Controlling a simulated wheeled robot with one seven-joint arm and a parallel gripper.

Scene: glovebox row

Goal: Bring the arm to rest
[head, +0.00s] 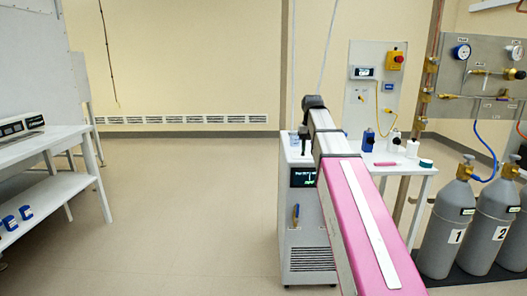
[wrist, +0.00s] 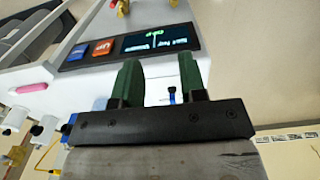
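My arm reaches forward across the head view, with a pink link and a grey link ending in a dark wrist (head: 314,102). My gripper (wrist: 160,75) shows in the wrist view with two dark green fingers spread apart. No object is held between them; a small blue item (wrist: 172,95) shows through the gap, apart from the fingers. Beyond the fingers is a white cabinet with a dark display (wrist: 155,42). In the head view the cabinet (head: 309,236) stands below and behind my forearm, which hides part of it. The fingers are not clear in the head view.
A white side table (head: 428,172) right of the cabinet holds a blue bottle (head: 368,140), white bottles and a pink item (head: 387,164). Grey gas cylinders (head: 445,228) stand at the right. A white shelf bench (head: 50,188) is at the left. The floor between is clear.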

